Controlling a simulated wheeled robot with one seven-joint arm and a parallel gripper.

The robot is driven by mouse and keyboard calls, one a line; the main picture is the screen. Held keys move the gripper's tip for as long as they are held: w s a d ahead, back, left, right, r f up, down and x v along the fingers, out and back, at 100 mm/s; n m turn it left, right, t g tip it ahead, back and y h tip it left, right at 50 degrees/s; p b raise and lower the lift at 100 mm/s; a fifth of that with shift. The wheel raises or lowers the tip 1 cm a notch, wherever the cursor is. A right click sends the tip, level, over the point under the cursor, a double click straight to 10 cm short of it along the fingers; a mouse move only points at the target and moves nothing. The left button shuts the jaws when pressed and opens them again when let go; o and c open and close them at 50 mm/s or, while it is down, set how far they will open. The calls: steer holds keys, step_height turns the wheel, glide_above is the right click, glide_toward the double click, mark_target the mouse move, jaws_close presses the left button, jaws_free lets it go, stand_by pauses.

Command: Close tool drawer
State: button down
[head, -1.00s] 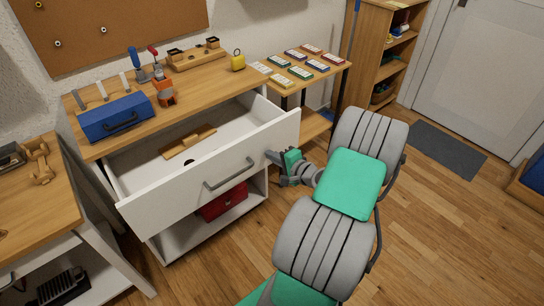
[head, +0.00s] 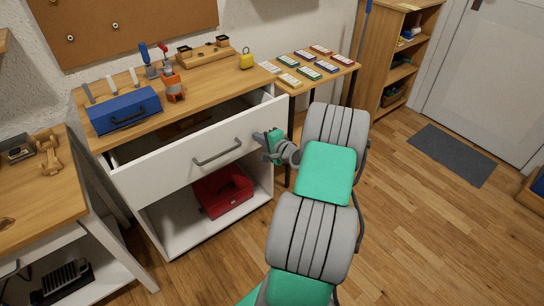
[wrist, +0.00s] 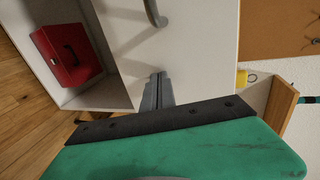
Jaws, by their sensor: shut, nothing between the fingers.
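The white tool drawer (head: 180,166) is partly pulled out from under the wooden worktop, with a dark gap visible behind its front. Its grey bar handle (head: 217,152) is in the middle of the front and also shows at the top of the wrist view (wrist: 156,12). My gripper (head: 259,138) is shut and empty. It is at the right part of the drawer front, right of the handle. In the wrist view, my shut fingers (wrist: 158,80) point at the white front; whether they touch it I cannot tell.
A red toolbox (head: 222,190) sits in the open shelf below the drawer. A blue toolbox (head: 124,111) and several tools stand on the worktop (head: 205,87). A side table with coloured boxes (head: 311,72) is to the right.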

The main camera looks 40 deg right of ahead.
steer(key=w, duration=0.3)
steer(key=w+b, duration=0.1)
steer(key=w, duration=0.2)
steer(key=w+d, duration=0.1)
steer(key=w, duration=0.3)
steer(key=shift+b, duration=0.4)
steer(key=shift+r, duration=0.2)
steer(key=shift+w+r, duration=0.1)
